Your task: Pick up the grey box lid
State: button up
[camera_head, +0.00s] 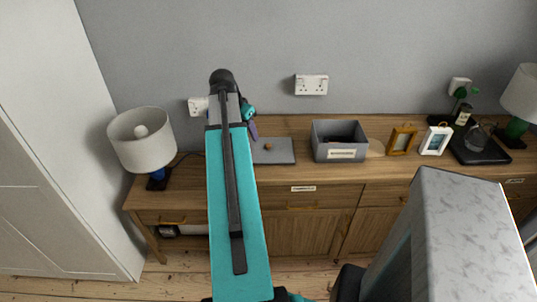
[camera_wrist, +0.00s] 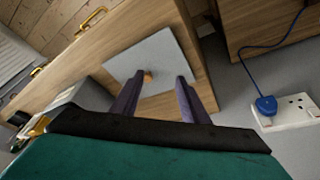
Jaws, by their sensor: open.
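The grey box lid (camera_head: 278,151) lies flat on the wooden sideboard, with a small orange-brown knob on its top. In the wrist view the lid (camera_wrist: 167,60) lies ahead of my gripper (camera_wrist: 159,78), and its knob shows between the two purple fingers. The fingers are apart and nothing is held between them. I cannot tell how far above the lid they are. In the head view my arm hides the lid's left part and most of my gripper (camera_head: 252,126). The open grey box (camera_head: 341,151) stands right of the lid, with dark contents inside.
The sideboard (camera_head: 300,177) stands against the wall. A white lamp (camera_head: 142,140) is at its left end. Right of the box are a gold frame (camera_head: 401,141), a white frame (camera_head: 435,140), a dark tray (camera_head: 479,155) and another lamp (camera_head: 523,94). Wall sockets (camera_head: 311,84) are behind.

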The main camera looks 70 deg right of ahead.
jog(key=s+d+r+m, duration=0.1)
jog(key=s+d+r, duration=0.1)
jog(key=s+r, duration=0.2)
jog(key=shift+d+m+h, duration=0.2)
jog(key=shift+m+h, duration=0.1)
jog(key=shift+f, duration=0.1)
jog(key=p, duration=0.1)
send_over(269, 145)
jog(key=a, duration=0.2)
jog(key=shift+w+f, duration=0.15)
jog(key=shift+f, duration=1.85)
jog(key=shift+w+f, duration=0.15)
jog(key=shift+f, duration=1.8)
jog(key=shift+f, duration=0.1)
jog(key=shift+p+x, duration=0.85)
jog(key=shift+x, duration=1.65)
jog(key=shift+w+a, duration=0.1)
jog(key=shift+w, duration=0.1)
